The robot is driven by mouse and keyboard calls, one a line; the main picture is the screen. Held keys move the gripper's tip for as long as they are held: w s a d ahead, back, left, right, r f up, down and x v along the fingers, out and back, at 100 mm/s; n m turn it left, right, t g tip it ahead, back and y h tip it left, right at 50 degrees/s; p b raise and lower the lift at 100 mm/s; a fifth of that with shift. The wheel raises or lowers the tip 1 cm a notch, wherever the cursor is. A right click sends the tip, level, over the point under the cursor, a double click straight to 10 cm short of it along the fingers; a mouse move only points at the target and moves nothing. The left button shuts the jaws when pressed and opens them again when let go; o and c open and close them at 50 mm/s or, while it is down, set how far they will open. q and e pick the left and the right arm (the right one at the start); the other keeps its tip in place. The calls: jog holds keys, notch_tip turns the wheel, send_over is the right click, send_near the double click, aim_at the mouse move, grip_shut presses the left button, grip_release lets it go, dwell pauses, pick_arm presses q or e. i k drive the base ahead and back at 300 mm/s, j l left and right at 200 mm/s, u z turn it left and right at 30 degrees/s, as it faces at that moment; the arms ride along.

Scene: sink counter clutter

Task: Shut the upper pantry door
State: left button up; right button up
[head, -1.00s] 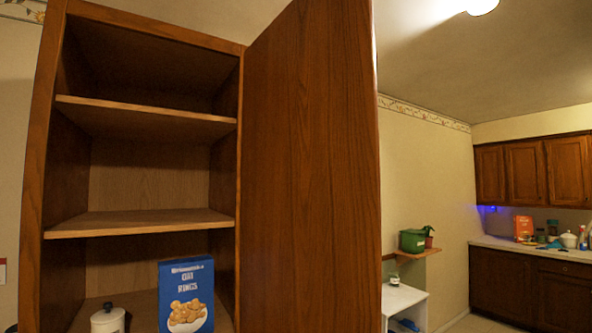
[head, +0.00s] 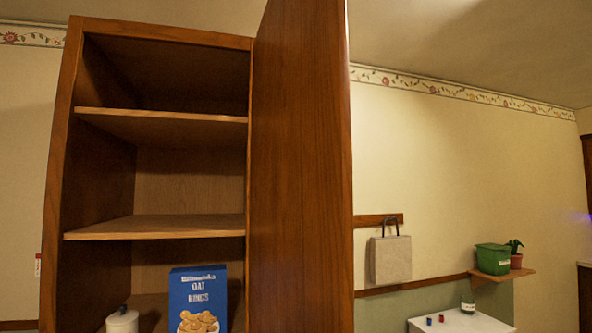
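The upper pantry door (head: 300,170) is a tall brown wooden panel, hinged on the right side of the pantry cabinet (head: 64,130). It stands wide open, swung out toward me, and its lower edge is out of the picture. The cabinet's inside is exposed, with two bare shelves (head: 160,228) and a lower level holding a blue oat rings box (head: 198,297) and a white lidded canister (head: 122,320). Neither of my grippers shows in the head view.
Right of the door, a grey bag (head: 390,259) hangs on the wall. A green bin (head: 492,259) and a potted plant (head: 516,256) sit on a small wall shelf. Below is a white table (head: 462,321) with small items. The door hides part of the wall.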

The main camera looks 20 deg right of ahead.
aim_at(302, 250)
jog(key=l+u, duration=0.45)
jog(key=l, duration=0.8)
